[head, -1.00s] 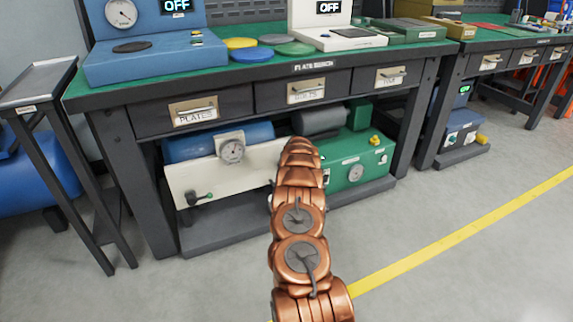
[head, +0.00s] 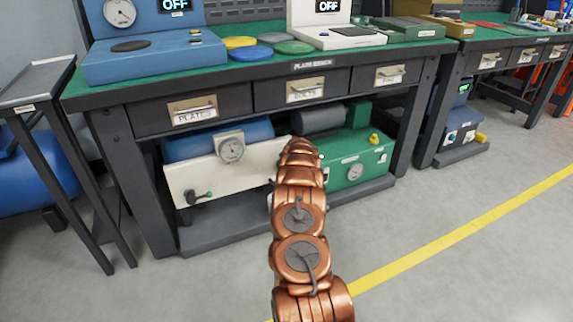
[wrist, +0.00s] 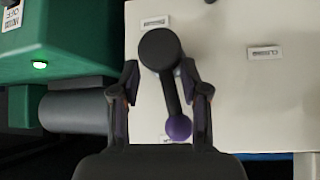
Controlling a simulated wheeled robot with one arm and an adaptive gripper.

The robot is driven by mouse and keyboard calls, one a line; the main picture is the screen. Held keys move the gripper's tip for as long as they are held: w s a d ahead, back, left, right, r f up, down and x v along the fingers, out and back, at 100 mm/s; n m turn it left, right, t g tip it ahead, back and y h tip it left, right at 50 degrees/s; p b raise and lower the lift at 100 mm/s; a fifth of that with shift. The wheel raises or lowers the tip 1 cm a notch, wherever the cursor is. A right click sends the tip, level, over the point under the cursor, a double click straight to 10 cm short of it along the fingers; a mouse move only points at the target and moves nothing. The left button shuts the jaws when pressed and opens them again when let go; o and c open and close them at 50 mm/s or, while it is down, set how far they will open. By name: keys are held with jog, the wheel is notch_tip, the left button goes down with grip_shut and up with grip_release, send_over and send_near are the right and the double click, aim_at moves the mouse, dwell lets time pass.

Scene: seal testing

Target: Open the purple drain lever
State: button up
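The purple drain lever shows in the wrist view. It has a round black hub (wrist: 160,49), a dark bar and a purple ball knob (wrist: 178,127). It sits on a cream panel (wrist: 235,100). My gripper (wrist: 163,98) is open, with one finger on each side of the lever and gaps to both. The knob lies between the fingers, closer to the right one. In the head view my copper arm reaches to the right end of the cream panel (head: 235,172); the gripper and the purple lever are hidden behind it.
The workbench top (head: 240,65) and drawers hang above. The floor in front is clear.

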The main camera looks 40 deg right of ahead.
jog(key=shift+w+d+r, duration=0.1)
jog(key=shift+w+r, duration=0.1)
jog(key=shift+r, duration=0.15)
jog(key=v, duration=1.2)
dwell(0.6)
